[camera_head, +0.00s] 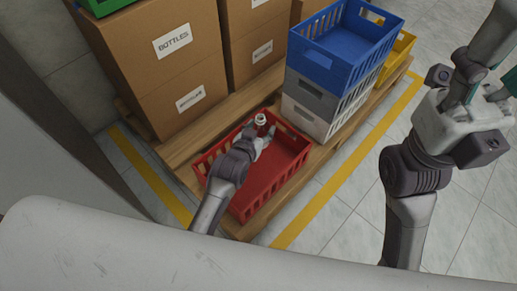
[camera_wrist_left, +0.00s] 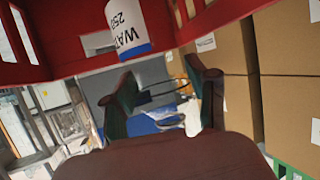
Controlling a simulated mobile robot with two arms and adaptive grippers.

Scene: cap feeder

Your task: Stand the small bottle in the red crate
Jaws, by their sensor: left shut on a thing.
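The small bottle (camera_head: 261,119) shows its white cap and a bit of red at the far end of the red crate (camera_head: 280,184). My left gripper (camera_head: 262,135) reaches over the crate from the left and is shut on the bottle near its top. In the left wrist view, which is upside down, the bottle's white label with a blue band (camera_wrist_left: 127,22) shows against the red crate wall (camera_wrist_left: 60,62). The bottle looks upright. Whether its base touches the crate floor is hidden.
The red crate stands on a wooden pallet (camera_head: 180,150). A blue crate (camera_head: 340,65) on a grey one (camera_head: 310,112) stands right behind it. Cardboard boxes (camera_head: 160,90) stack behind at the left. A yellow crate (camera_head: 398,50) is farther back. The red crate's near floor is bare.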

